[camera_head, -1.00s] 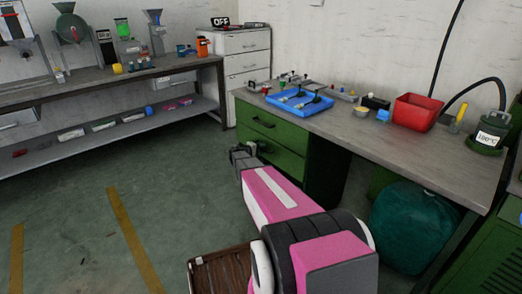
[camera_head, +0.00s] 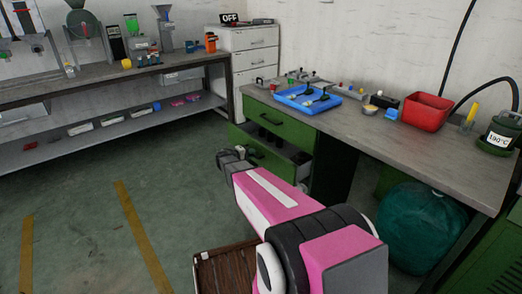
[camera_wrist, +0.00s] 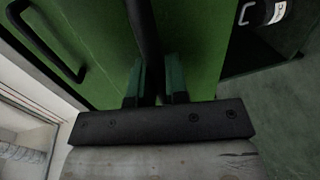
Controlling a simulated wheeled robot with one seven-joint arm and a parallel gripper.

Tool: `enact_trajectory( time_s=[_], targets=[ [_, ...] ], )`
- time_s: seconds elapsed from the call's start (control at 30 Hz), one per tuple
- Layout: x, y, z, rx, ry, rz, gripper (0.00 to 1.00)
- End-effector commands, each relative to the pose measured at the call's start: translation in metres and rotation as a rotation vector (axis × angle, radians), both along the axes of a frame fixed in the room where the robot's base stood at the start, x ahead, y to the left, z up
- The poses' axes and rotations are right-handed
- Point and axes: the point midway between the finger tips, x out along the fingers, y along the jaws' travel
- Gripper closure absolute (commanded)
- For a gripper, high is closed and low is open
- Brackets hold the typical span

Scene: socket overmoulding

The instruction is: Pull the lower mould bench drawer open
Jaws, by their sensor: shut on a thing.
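The lower drawer (camera_head: 245,143) of the green mould bench stands pulled out, and its open top shows dark items inside. My gripper (camera_head: 232,155) is at the drawer's front in the head view. In the wrist view, the two green fingers of my gripper (camera_wrist: 157,72) are shut around the dark bar handle (camera_wrist: 142,28) of the green lower drawer front (camera_wrist: 100,55). The upper drawer (camera_head: 285,124) above it is shut. Its black handle (camera_wrist: 48,45) shows at the left of the wrist view.
The bench top (camera_head: 350,122) carries a blue tray (camera_head: 308,98), a red bin (camera_head: 424,111) and small parts. A brown slatted crate (camera_head: 225,270) is on the floor by my arm. A teal sack (camera_head: 415,228) sits under the bench. The floor at left is clear.

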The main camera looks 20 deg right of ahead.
Motion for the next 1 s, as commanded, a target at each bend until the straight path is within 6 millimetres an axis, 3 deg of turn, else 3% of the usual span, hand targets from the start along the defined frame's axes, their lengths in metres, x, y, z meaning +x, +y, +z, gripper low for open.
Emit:
enact_trajectory(
  time_s=[0.1, 0.5, 0.7, 1.0],
  targets=[
    [-0.013, 0.035, 0.001, 0.000, 0.000, 0.004, 1.00],
    [-0.048, 0.132, 0.000, 0.000, 0.001, 0.003, 1.00],
    [-0.060, 0.167, 0.000, 0.000, 0.000, 0.003, 1.00],
    [-0.069, 0.190, 0.000, 0.000, 0.000, 0.000, 1.00]
  ],
)
